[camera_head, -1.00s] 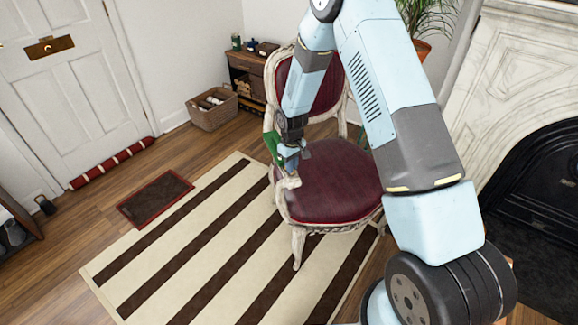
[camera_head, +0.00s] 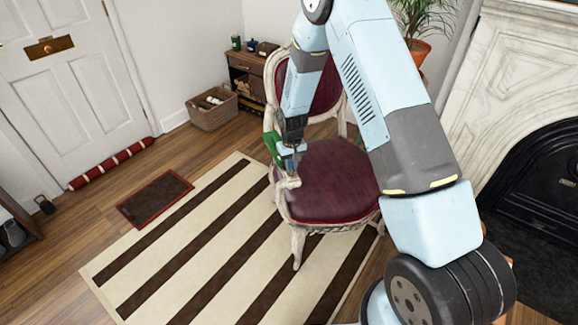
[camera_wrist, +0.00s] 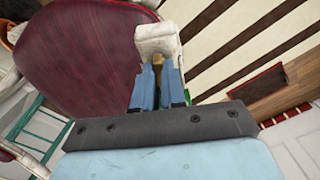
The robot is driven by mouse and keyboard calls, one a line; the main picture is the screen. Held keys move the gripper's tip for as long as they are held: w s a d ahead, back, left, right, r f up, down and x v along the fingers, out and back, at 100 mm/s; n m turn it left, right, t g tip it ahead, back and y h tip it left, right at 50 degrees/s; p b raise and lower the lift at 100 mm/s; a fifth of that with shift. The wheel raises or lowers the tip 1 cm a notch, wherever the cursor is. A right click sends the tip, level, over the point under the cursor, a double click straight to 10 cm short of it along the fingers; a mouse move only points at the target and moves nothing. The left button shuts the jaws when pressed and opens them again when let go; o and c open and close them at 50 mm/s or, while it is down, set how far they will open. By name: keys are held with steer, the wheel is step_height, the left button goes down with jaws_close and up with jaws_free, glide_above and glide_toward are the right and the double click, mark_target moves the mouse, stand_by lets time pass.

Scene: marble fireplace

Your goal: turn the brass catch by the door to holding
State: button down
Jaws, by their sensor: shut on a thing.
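My gripper's blue fingers (camera_wrist: 160,84) are shut on a small tan-brown thing (camera_wrist: 159,64) in the wrist view. Most of that thing is hidden between the fingers, and I cannot tell what it is. In the head view my gripper (camera_head: 290,163) is over the left armrest of the red chair, near its pale front end (camera_head: 289,182). The white panelled door (camera_head: 72,85) stands at the far left, away from my gripper. It bears a brass plate (camera_head: 49,47). I cannot make out a separate brass catch beside the door.
The chair's red seat (camera_head: 335,185) is below and right of my gripper. A striped rug (camera_head: 185,240), a dark mat (camera_head: 154,199) and a red striped draught roll (camera_head: 112,164) lie on the floor. A basket (camera_head: 212,110) stands by the wall. A marble fireplace (camera_head: 490,70) is at right.

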steer(key=shift+w+d+r, duration=0.1)
steer(key=shift+w+d, duration=0.1)
steer(key=shift+w, duration=0.05)
steer(key=c, duration=1.2)
jaws_free()
steer(key=shift+s, duration=0.1)
steer(key=shift+c, duration=0.2)
steer(key=shift+o, duration=0.2)
steer(key=shift+a, duration=0.15)
step_height(320, 180, up, 14)
steer(key=shift+f, duration=0.25)
steer(key=shift+r, duration=0.1)
